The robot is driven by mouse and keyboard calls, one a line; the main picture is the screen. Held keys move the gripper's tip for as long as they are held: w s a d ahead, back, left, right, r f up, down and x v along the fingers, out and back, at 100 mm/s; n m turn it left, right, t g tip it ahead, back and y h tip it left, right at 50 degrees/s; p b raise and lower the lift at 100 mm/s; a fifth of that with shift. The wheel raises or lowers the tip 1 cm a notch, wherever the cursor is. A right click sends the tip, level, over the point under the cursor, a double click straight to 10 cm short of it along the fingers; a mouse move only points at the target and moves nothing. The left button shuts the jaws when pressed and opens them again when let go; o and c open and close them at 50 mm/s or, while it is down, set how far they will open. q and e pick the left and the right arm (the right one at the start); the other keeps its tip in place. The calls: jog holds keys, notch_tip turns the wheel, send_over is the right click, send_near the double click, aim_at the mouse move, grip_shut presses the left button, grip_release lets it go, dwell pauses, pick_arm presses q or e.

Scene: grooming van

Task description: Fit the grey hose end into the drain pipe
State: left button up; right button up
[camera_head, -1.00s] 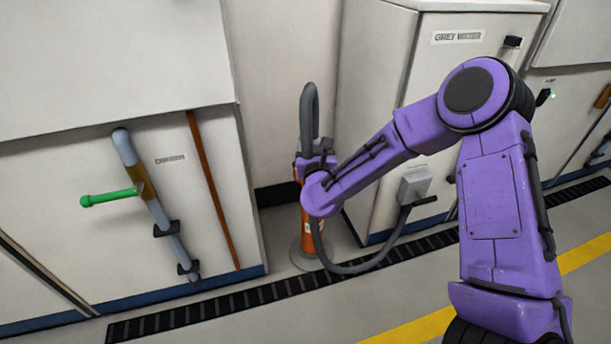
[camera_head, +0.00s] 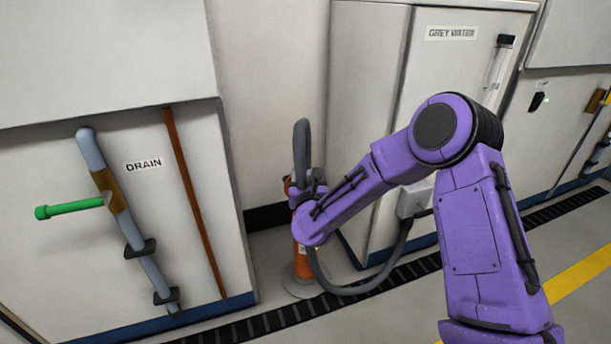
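The drain pipe (camera_head: 148,268) is a grey-blue tube clipped at a slant to the white panel at left, beside the DRAIN label (camera_head: 144,164). It has a brass-brown section and a green handle (camera_head: 75,207) sticking out to the left. The grey hose (camera_head: 301,140) loops from the grey water cabinet low along the floor and up to my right gripper (camera_head: 308,185). Its upper part stands above the gripper and bends over at the top. The gripper appears shut around the hose, well to the right of the pipe; its fingertips are partly hidden. My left gripper is out of view.
An orange cylinder (camera_head: 303,263) stands on the floor behind my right gripper. The grey water cabinet (camera_head: 365,110) is to its right. A brown rod (camera_head: 193,200) runs down the panel between pipe and gripper. A dark floor grate (camera_head: 290,315) crosses in front.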

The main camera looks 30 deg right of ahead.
jog(key=shift+s, duration=0.15)
dwell(0.7)
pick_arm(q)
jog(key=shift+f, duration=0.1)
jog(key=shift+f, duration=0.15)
pick_arm(e)
jog(key=shift+f, duration=0.25)
pick_arm(q)
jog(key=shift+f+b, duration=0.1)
jog(key=shift+b, duration=0.25)
pick_arm(e)
jog(key=shift+f, duration=0.1)
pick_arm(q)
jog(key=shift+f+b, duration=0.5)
pick_arm(e)
jog(key=shift+f, duration=0.6)
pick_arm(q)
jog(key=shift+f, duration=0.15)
pick_arm(e)
jog(key=shift+f, duration=0.15)
